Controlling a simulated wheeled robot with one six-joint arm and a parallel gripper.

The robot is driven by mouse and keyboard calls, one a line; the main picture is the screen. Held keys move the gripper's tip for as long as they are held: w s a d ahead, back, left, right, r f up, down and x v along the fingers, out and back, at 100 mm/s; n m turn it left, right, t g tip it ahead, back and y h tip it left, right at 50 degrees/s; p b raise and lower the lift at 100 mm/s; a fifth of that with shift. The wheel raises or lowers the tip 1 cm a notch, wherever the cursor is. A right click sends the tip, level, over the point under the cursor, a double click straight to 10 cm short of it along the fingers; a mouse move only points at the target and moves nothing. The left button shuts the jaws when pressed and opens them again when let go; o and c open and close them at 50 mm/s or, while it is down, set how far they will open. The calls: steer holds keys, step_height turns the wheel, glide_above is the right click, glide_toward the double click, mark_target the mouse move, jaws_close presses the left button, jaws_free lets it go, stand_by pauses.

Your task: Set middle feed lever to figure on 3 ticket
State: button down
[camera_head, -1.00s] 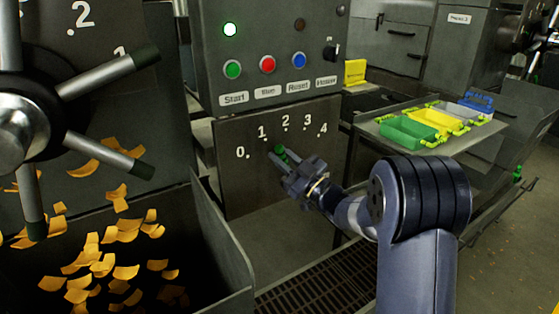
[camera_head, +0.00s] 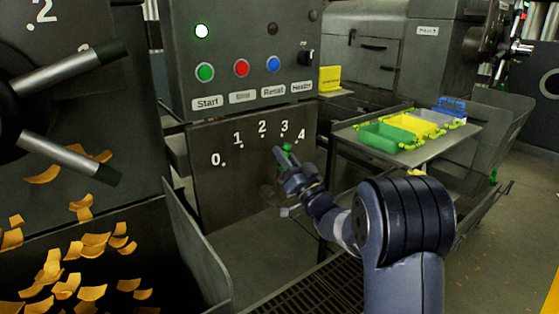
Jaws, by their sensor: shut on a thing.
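The feed lever's green knob (camera_head: 287,148) shows on the dial plate (camera_head: 235,180) of the nearest machine, just below the figure 3. The plate carries white figures 0 to 4 in an arc, with dots. My gripper (camera_head: 282,155) is shut on the lever at its knob, and its fingers hide most of the lever. A yellow ticket (camera_head: 330,78) stands upright right of the control box; its writing is too small to read. A white label (camera_head: 427,31) on the machine behind appears to read "Press 3".
The control box (camera_head: 245,50) above the dial has green, red and blue buttons. A large spoked handwheel (camera_head: 65,70) is at left, above a bin of orange flakes (camera_head: 90,265). A side table (camera_head: 460,140) holds green, yellow, grey and blue trays. Floor is open at far right.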

steer(key=shift+w+d+f+m+t+h, duration=0.1)
steer(key=shift+d+m+t+h, duration=0.05)
steer(key=shift+m+t+h, duration=0.2)
steer(key=c, duration=1.3)
jaws_free()
steer(key=b+v, duration=0.1)
steer(key=v, duration=0.9)
steer(key=shift+s+d+f, duration=0.2)
steer(key=shift+s+d, duration=0.05)
steer(key=shift+s, duration=0.05)
steer(key=p+x, duration=0.1)
steer(key=x, duration=1)
steer(key=shift+s+a, duration=0.15)
